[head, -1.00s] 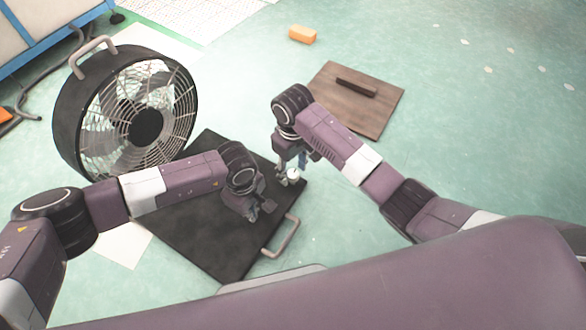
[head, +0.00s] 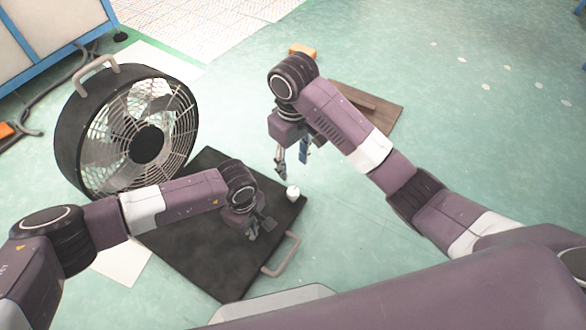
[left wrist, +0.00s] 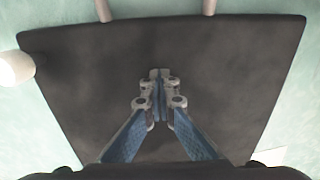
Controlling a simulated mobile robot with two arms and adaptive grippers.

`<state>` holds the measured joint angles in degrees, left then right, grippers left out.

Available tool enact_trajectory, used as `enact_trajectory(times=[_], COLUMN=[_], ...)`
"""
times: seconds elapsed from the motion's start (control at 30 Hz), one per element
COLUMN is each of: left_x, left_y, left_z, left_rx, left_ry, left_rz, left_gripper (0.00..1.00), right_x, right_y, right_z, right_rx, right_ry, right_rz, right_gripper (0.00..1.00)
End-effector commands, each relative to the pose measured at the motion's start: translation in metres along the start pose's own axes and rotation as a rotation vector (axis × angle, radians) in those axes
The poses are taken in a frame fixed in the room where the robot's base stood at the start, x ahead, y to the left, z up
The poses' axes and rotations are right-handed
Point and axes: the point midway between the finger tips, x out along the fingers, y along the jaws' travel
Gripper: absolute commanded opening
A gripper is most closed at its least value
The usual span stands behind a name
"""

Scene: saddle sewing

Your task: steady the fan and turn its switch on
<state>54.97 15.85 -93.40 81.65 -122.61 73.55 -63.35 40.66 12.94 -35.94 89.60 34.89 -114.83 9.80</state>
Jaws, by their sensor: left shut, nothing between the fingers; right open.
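The fan (head: 68,138) is a round black drum with a wire grille and a grey handle on top. It stands at the left of the head view, beside a dark flat board (head: 190,262).
A grey handle (head: 284,256) sticks out from the board's right edge. A brown wooden board (head: 385,118) lies behind my right arm, with an orange block (head: 303,50) beyond it. A blue-framed cabinet (head: 60,45) stands at the back left.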

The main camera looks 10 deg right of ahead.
Motion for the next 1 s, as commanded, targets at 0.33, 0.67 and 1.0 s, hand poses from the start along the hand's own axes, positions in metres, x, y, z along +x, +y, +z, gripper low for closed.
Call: enact_trajectory(times=[0.33, 0.67, 1.0], left_x=[0.004, -0.006, -0.036], left_y=[-0.005, -0.004, -0.001], left_z=[0.000, 0.000, 0.000], left_rx=[-0.001, -0.001, -0.001], left_ry=[0.001, 0.001, 0.001], left_rz=[-0.010, -0.009, -0.003], left_gripper=[0.00, 0.00, 0.00], right_x=[-0.002, -0.009, -0.032], right_y=[0.000, 0.000, 0.000], right_z=[0.000, 0.000, 0.000], right_rx=[0.000, 0.000, 0.000], right_ry=[-0.001, -0.001, -0.001], right_rz=[0.000, -0.001, -0.001], right_gripper=[0.43, 0.43, 0.43])
